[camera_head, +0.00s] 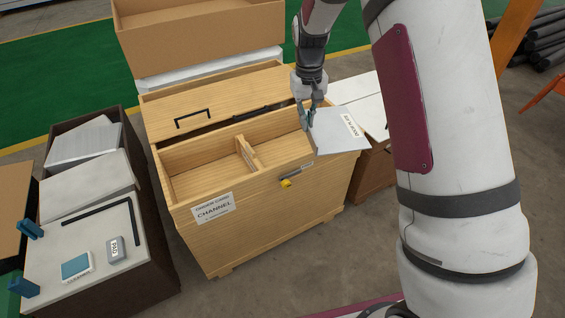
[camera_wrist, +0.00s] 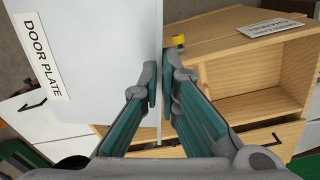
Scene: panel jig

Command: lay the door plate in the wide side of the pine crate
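The door plate (camera_head: 335,135) is a thin grey-white sheet with a DOOR PLATE label; it also shows in the wrist view (camera_wrist: 105,75). My gripper (camera_head: 307,118) is shut on one edge of it, with a finger on each face in the wrist view (camera_wrist: 161,85). The plate is above the right end of the pine crate (camera_head: 255,210) and juts past that end. A divider (camera_head: 246,152) splits the crate's open top.
A wooden panel with a black handle (camera_head: 205,115) covers the crate's rear. A yellow latch (camera_head: 288,184) sticks out in front. A cardboard box (camera_head: 200,35) stands behind. A bench (camera_head: 100,240) with small items stands left, and a white-topped cabinet (camera_head: 360,100) right.

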